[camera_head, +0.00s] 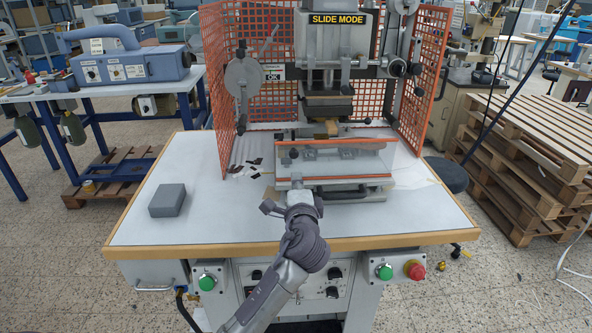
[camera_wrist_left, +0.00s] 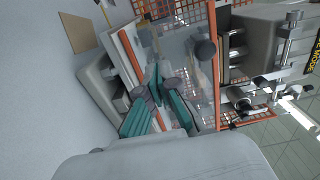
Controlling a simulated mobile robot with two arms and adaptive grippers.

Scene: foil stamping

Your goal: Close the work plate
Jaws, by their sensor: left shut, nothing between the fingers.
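The work plate (camera_head: 375,163) is a clear, grey-looking sheet with orange strips along its front and back edges. In the left wrist view the clear plate (camera_wrist_left: 180,48) shows sideways between two orange strips. My right gripper is out of view.
The press (camera_head: 337,40) stands between orange mesh guards (camera_head: 222,70). A grey block (camera_head: 167,200) and dark foil scraps (camera_head: 250,166) lie on the white table (camera_head: 140,226). Green buttons (camera_head: 207,282) and a red button (camera_head: 415,270) sit below the front edge.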

